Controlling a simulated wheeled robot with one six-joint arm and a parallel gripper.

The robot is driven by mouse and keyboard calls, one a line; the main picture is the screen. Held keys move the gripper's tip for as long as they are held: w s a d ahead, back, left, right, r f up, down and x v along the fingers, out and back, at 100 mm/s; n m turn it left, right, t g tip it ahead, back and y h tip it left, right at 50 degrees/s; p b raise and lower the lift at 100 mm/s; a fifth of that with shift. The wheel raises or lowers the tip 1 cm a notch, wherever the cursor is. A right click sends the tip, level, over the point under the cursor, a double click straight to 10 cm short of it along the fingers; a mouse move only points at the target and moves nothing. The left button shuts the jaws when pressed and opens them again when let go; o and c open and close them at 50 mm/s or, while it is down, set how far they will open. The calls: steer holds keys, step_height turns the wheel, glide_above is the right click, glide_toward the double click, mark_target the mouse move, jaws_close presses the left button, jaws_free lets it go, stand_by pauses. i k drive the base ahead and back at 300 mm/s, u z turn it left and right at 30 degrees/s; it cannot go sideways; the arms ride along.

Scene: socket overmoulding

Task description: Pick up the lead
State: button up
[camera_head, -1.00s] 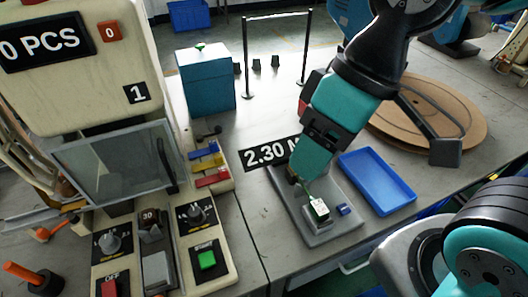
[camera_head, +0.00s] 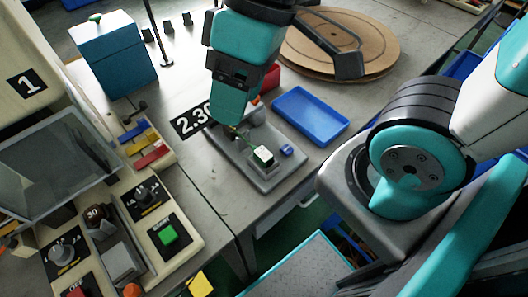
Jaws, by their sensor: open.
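A grey fixture plate (camera_head: 224,150) lies on the bench and bears a small green and white block (camera_head: 263,156) with a blue piece (camera_head: 286,150) to its right. A thin yellow-green strand (camera_head: 246,140) runs from this block up toward my gripper; it looks like the lead, but it is too small to be sure. My gripper (camera_head: 236,127) points down just above the left part of the plate, close to the strand's upper end. It is open. Its fingertips are small and partly hidden by the teal wrist, so I cannot tell whether the strand lies between them.
A blue tray (camera_head: 310,116) lies right of the plate, and a brown round disc (camera_head: 375,45) lies behind it. A teal box (camera_head: 115,60) stands at the back left. A machine with a clear guard (camera_head: 45,165) and a control panel with a green button (camera_head: 168,236) stands at left.

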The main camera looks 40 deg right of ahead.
mark_target(266, 160)
steer(key=k, duration=1)
steer(key=u, duration=0.9)
steer(key=i, duration=0.75)
steer(key=z, duration=1.35)
